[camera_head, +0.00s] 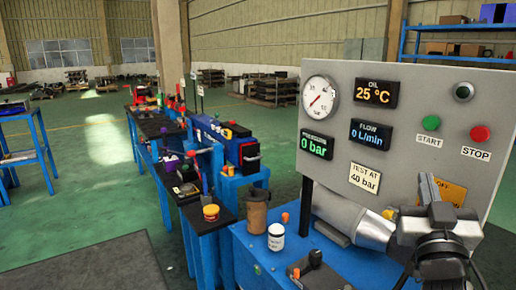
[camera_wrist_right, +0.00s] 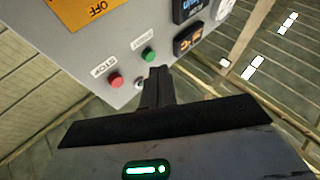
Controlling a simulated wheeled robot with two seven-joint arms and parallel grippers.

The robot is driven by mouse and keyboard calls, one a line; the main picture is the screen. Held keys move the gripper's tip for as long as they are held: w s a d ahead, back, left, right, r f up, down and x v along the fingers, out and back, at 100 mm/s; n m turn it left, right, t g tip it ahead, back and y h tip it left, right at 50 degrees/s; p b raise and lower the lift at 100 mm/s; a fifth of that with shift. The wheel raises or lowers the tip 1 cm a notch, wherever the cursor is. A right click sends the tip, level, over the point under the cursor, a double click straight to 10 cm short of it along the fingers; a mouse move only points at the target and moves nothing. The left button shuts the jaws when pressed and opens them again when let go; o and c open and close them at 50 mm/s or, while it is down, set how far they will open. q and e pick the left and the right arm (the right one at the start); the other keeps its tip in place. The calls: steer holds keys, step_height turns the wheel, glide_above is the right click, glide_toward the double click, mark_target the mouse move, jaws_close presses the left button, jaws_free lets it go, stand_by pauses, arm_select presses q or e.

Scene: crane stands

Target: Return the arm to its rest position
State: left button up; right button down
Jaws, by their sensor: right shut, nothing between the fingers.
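My right gripper (camera_head: 430,184) is at the lower right of the head view, in front of the grey control panel (camera_head: 385,85). Its dark fingers point up and are shut with nothing between them. Whether the fingertips touch the panel cannot be told. The gripper partly hides a yellow OFF label (camera_head: 452,191). My left gripper is out of view.
Green floor (camera_head: 85,190) is open farther left.

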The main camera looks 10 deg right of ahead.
steer(key=s+a+f+n+g+y, duration=0.2)
steer(key=a+f+y, duration=0.15)
steer(key=f, duration=0.65)
steer(key=s+a+f+n+g+y, duration=0.1)
steer(key=s+a+f+g+y, duration=0.3)
steer(key=f, duration=0.6)
steer(key=s+a+f+n+g+y, duration=0.1)
steer(key=a+f+n+y, duration=0.1)
steer(key=a+f, duration=0.6)
steer(key=s+a+f+g+y, duration=0.2)
steer(key=s+a+f+g, duration=0.2)
steer(key=s+f, duration=0.6)
steer(key=shift+f+n, duration=0.4)
